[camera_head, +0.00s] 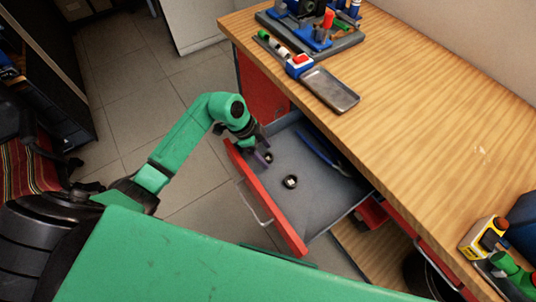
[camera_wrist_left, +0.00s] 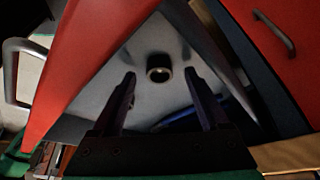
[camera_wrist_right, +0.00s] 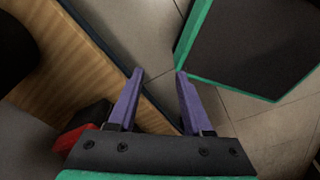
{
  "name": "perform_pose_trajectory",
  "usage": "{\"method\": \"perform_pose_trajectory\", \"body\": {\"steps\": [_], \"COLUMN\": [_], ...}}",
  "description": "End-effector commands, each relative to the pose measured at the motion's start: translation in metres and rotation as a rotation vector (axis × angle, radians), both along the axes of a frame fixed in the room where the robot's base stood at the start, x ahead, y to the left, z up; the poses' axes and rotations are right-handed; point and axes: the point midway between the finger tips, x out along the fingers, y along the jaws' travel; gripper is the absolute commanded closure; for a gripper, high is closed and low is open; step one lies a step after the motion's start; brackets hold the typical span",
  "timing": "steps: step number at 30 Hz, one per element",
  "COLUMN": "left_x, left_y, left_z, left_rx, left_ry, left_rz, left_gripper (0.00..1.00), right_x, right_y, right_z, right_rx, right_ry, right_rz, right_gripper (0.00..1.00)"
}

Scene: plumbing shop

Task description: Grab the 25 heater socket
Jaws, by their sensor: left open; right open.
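A second small dark round piece (camera_head: 268,157) shows right at my left gripper (camera_head: 263,152). Sizes are unreadable, so I cannot tell which is the 25 heater socket. In the left wrist view one dark socket (camera_wrist_left: 158,68) lies on the drawer floor ahead of the open, empty left fingers (camera_wrist_left: 158,84), roughly between their lines. My right gripper (camera_wrist_right: 160,76) is open and empty above the floor, beside the bench.
A blue-handled tool (camera_head: 322,152) lies at the drawer's back side. The wooden bench top (camera_head: 400,120) carries a grey tray (camera_head: 330,90), a blue-and-red heater tool (camera_head: 299,65), a machine (camera_head: 318,35) and a yellow device (camera_head: 484,238). The drawer walls and red front surround the left gripper.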

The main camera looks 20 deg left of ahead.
Motion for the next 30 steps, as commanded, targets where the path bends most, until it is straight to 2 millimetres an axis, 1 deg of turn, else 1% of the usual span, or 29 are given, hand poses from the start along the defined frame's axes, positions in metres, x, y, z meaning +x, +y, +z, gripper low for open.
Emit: {"method": "perform_pose_trajectory", "body": {"steps": [1, 3, 8, 11, 12, 14, 15, 24, 28, 30], "left_x": [0.0, 0.001, 0.001, 0.001, 0.001, 0.001, 0.001, 0.001, 0.002, 0.002], "left_y": [-0.003, -0.004, -0.004, -0.004, -0.004, -0.004, -0.004, -0.004, -0.003, -0.003], "left_z": [-0.006, -0.01, -0.011, -0.01, -0.01, -0.01, -0.01, -0.007, 0.006, 0.019], "left_rx": [0.0, 0.0, 0.001, 0.001, 0.001, 0.001, 0.001, 0.0, 0.001, 0.002], "left_ry": [0.002, 0.0, -0.001, -0.001, -0.001, -0.001, -0.001, -0.002, -0.005, -0.006], "left_rz": [0.0, -0.001, -0.001, -0.001, -0.001, -0.001, -0.001, 0.0, -0.001, -0.002], "left_gripper": [0.22, 0.22, 0.22, 0.57, 0.72, 0.95, 1.0, 1.0, 1.0, 1.0], "right_x": [0.002, 0.0, -0.011, -0.015, -0.016, -0.016, -0.016, -0.015, -0.014, -0.014], "right_y": [0.001, 0.0, 0.0, 0.001, 0.001, 0.002, 0.002, 0.002, 0.002, 0.002], "right_z": [0.001, 0.001, -0.001, -0.001, -0.001, -0.001, -0.001, -0.002, -0.002, -0.002], "right_rx": [0.001, 0.001, 0.0, 0.001, 0.001, 0.002, 0.002, 0.002, 0.002, 0.001], "right_ry": [-0.003, 0.0, 0.017, 0.026, 0.026, 0.026, 0.026, 0.026, 0.025, 0.024], "right_rz": [0.0, 0.0, 0.0, -0.001, -0.001, -0.001, -0.001, -0.001, -0.001, -0.001], "right_gripper": [0.5, 0.5, 0.5, 0.5, 0.5, 0.5, 0.5, 0.5, 0.5, 0.5]}}
